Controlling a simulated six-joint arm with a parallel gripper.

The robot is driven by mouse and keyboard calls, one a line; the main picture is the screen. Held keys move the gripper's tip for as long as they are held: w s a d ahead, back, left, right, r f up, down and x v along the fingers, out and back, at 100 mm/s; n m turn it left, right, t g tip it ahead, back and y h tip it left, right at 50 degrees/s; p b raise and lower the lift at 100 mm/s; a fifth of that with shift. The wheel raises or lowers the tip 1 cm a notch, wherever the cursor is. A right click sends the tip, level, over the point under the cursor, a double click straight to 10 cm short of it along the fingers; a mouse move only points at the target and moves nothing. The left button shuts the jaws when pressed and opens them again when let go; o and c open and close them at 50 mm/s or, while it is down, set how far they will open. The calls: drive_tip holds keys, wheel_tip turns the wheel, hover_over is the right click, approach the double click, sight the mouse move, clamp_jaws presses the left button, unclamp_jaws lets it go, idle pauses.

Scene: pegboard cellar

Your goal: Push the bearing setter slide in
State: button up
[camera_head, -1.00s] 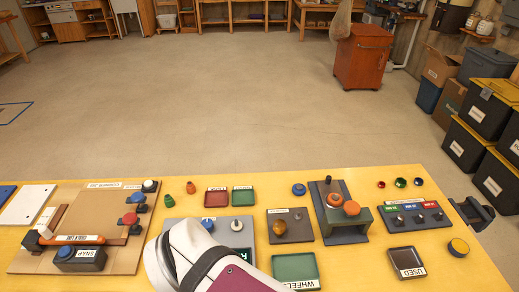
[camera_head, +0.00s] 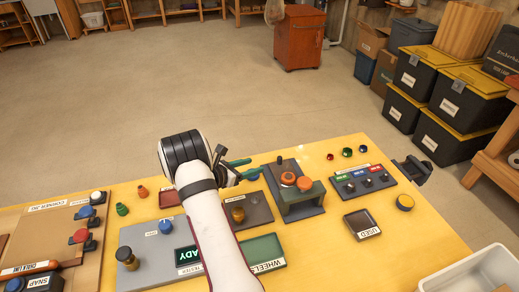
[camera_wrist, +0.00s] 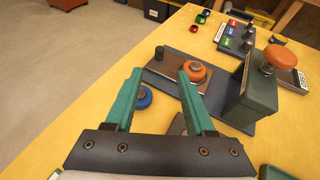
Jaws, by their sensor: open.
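The bearing setter (camera_head: 300,207) has a dark base and a green block topped by an orange knob (camera_head: 305,183). The knob also shows in the wrist view (camera_wrist: 279,58). Its brown slide (camera_wrist: 163,66) lies on the base outside the block, carrying an orange ring (camera_wrist: 196,72) and an upright black post (camera_wrist: 159,53). The post also shows in the head view (camera_head: 279,160). My gripper (camera_head: 252,168) is open and empty, left of the setter. In the wrist view its green fingertips (camera_wrist: 160,73) frame the slide from above; the right one overlaps the ring.
A blue ring (camera_wrist: 144,97) lies near the setter. A button panel (camera_head: 364,183), a dark USED tray (camera_head: 362,223) and a yellow-topped puck (camera_head: 405,202) stand to its right. A green WHEELS tray (camera_head: 262,251) is in front. Bare table lies behind the setter.

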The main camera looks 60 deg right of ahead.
sight(279, 158)
drive_tip(key=x, duration=1.5)
drive_tip(key=shift+d+f, duration=0.1)
drive_tip(key=shift+f, duration=0.1)
clamp_jaws()
idle(0.6)
